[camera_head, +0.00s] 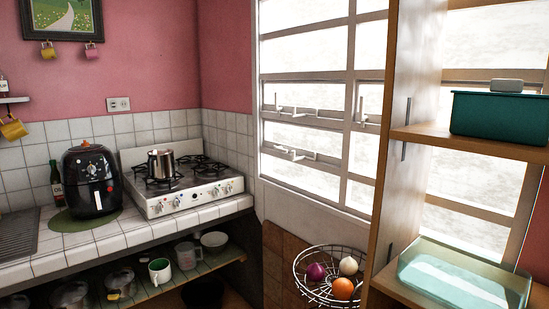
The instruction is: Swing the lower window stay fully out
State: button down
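The window (308,134) has a pale frame and stands right of the stove. The lower window stay (291,153) is a small white fitting with a short handle on the lower rail. A similar upper stay (290,113) sits on the rail above it. Another white fitting (366,121) is on the window's right section, partly cut off by the shelf side. The stays are small, and I cannot tell exactly how far each is swung. My gripper is not in view.
A tall wooden shelf (415,124) stands to the right, holding a teal box (500,118) and a glass dish (462,282). A wire basket (322,292) with onions and an orange fruit is below the window. The stove (196,196) carries a pot (161,165).

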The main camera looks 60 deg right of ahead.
aim_at(293, 159)
jog(key=z, duration=0.15)
jog(key=i, duration=0.95)
jog(key=u, duration=0.1)
